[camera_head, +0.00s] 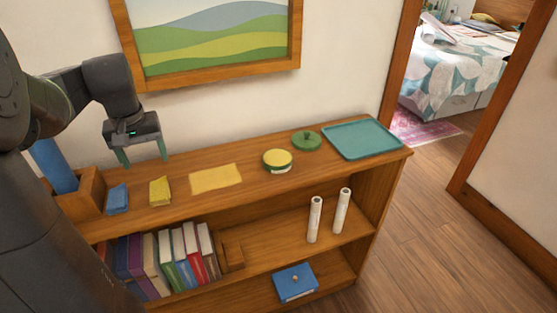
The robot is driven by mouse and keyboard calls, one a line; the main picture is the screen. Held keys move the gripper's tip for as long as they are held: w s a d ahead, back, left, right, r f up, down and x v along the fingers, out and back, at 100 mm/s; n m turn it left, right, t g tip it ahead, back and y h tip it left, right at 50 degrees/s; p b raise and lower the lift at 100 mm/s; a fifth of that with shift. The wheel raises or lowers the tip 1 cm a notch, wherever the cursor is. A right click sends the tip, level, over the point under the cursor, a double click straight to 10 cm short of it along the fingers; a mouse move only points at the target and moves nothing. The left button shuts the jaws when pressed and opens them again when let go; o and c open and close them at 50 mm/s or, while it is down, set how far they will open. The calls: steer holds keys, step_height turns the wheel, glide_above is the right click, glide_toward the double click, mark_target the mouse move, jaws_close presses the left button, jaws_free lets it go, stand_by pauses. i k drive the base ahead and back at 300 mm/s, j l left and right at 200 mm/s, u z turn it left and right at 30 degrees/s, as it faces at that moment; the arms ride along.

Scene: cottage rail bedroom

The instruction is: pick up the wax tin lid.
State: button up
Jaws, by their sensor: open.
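The wax tin lid (306,140), a round green disc with a small knob on top, lies on the wooden shelf top (225,205). My gripper (143,159) hangs over the left part of the shelf top, well to the left of the lid. Its two greenish fingers point down, apart, with nothing between them. Nothing hides the lid.
A teal tray (362,122) lies right of the lid. A yellow cloth (215,179), a folded yellow cloth (160,191), a blue item (117,199) and a wooden box (88,190) sit to the left. A framed picture (140,82) hangs on the wall behind.

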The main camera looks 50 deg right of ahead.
mark_target(305, 141)
steer(key=k+l, duration=0.1)
steer(key=l, duration=0.35)
steer(key=k+l, duration=0.15)
steer(key=l, duration=0.3)
steer(key=k+l, duration=0.1)
steer(key=l, duration=0.35)
steer(key=k+l, duration=0.15)
steer(key=l, duration=0.25)
steer(key=k+l, duration=0.1)
steer(key=l, duration=0.35)
